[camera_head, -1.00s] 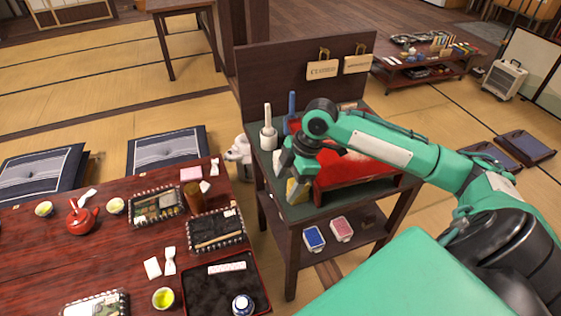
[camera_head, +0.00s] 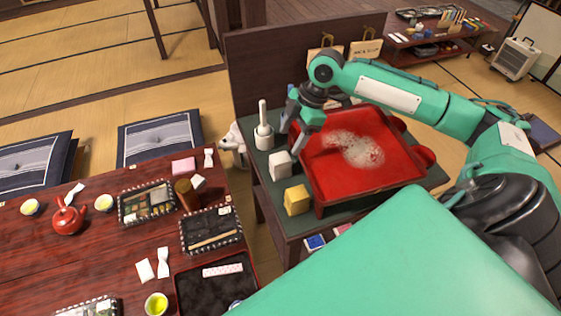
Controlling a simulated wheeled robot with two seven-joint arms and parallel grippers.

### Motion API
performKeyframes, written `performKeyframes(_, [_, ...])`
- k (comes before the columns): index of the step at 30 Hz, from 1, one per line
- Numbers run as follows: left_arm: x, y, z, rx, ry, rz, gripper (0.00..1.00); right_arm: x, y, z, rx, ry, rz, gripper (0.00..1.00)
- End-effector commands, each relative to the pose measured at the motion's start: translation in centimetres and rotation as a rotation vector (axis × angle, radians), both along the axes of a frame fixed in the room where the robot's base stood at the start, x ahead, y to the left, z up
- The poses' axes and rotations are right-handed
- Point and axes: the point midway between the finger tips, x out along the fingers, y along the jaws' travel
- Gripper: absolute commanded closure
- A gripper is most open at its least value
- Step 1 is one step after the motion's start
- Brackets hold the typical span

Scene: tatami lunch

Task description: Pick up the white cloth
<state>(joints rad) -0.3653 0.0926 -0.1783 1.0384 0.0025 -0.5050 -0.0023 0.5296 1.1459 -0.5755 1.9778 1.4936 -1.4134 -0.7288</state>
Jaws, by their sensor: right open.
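The white cloth (camera_head: 280,166) looks like a small folded white block. It stands on the dark green top of the side stand (camera_head: 342,213), left of the red tray. My right gripper (camera_head: 290,140) is open and points down just above and behind the white cloth, with one finger close to its right side. I cannot tell whether the finger touches it. My left gripper is not in view.
A yellow block (camera_head: 297,200) stands just in front of the white cloth. A white holder with a handle (camera_head: 264,137) stands behind it. The red tray (camera_head: 388,192) with white foam lies to the right. A low table (camera_head: 110,250) with lunch things is at left.

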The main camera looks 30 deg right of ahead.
Motion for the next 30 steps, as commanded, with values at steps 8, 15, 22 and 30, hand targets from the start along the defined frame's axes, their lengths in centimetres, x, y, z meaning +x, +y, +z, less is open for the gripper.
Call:
performKeyframes(8, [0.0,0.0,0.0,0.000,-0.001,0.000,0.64,0.3,1.3,-3.2,0.001,0.000,-0.001,0.36])
performKeyframes(15, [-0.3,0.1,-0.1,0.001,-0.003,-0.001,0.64,0.4,2.0,-4.9,0.002,0.003,0.000,0.36])
performKeyframes(22, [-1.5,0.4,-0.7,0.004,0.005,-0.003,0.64,0.6,3.2,-7.9,0.000,0.000,0.000,0.36])
performKeyframes(30, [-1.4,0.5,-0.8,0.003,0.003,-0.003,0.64,0.7,3.2,-8.2,-0.001,-0.001,0.000,0.44])
